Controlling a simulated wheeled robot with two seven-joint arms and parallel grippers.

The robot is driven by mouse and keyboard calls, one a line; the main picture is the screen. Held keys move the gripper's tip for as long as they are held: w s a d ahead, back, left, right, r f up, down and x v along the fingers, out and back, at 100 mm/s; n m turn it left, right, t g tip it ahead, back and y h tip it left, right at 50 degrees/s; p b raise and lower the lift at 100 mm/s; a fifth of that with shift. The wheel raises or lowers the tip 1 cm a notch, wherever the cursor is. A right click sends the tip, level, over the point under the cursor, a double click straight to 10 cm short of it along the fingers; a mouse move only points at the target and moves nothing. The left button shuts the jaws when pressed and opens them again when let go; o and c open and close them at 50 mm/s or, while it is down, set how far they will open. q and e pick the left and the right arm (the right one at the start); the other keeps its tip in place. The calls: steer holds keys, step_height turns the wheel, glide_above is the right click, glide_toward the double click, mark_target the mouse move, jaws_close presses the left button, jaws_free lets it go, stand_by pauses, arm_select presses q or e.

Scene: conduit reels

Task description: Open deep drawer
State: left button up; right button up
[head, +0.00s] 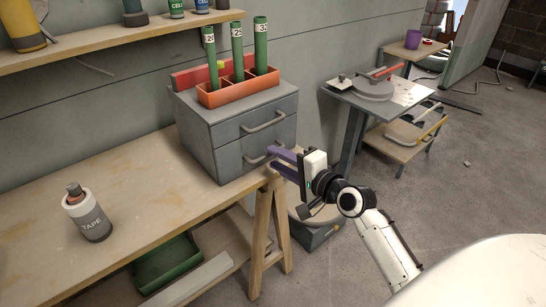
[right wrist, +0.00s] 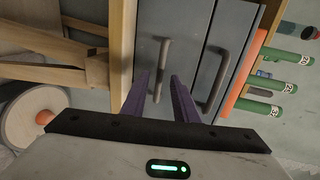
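A grey two-drawer cabinet (head: 196,130) stands on the wooden bench, both drawers shut. The upper drawer (head: 240,127) and the lower drawer (head: 230,157) each have a bar handle; the lower one looks like the deep drawer. My right gripper (head: 270,156) is at the lower drawer's front, its purple fingers open. In the right wrist view, the lower handle (right wrist: 160,68) lies between and just ahead of the fingertips (right wrist: 158,82); no contact is clear. The upper handle (right wrist: 213,82) is to the right of the fingers. My left gripper is not in view.
An orange rack (head: 240,92) with green tubes sits on the cabinet. A tape bottle (head: 90,215) stands on the bench (head: 150,190). A wooden trestle leg (head: 262,235) is below the gripper.

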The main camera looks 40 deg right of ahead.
steer(key=shift+x, duration=1.2)
jaws_close()
